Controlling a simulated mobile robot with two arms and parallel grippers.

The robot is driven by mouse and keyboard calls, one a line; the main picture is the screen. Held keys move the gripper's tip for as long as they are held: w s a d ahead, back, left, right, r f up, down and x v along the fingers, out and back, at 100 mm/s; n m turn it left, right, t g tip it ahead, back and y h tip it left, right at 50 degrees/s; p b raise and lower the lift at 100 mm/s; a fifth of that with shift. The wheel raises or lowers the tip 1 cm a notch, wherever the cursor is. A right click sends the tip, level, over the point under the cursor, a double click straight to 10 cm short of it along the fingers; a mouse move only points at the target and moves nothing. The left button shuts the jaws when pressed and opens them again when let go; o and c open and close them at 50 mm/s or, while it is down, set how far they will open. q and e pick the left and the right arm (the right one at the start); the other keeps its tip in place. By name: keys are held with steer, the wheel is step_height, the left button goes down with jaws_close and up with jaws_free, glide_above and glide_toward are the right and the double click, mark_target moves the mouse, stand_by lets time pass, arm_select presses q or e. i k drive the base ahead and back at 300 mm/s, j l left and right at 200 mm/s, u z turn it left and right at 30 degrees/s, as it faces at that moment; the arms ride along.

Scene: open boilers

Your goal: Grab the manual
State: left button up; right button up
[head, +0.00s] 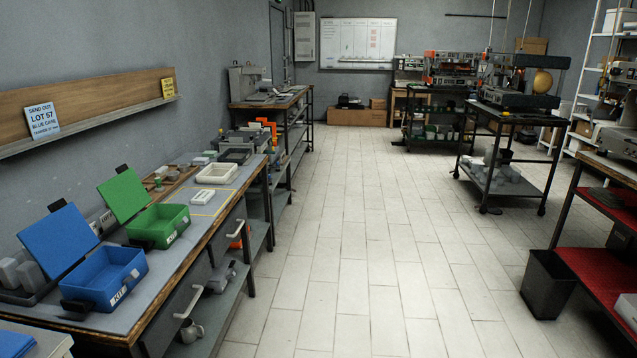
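I cannot pick out anything that is clearly a manual in the head view. A small flat pale item (203,197) lies on the left workbench (222,225), near a white tray (217,173); it is too small to tell what it is. A blue sign (41,120) with the words "LOT 57" and a small yellow sign (168,88) are on the wooden wall board (105,101). Neither of my grippers shows in the view.
An open blue box (105,277) and an open green box (160,226) stand on the left bench. A tiled aisle (355,240) runs clear down the middle. At right are a black bin (547,284), a red-shelved bench (600,270) and a machine cart (515,115).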

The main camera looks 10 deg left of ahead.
mark_target(202, 198)
steer(key=i+u, duration=0.1)
steer(key=i, duration=0.75)
steer(key=i+l+u, duration=0.1)
steer(key=i, duration=0.8)
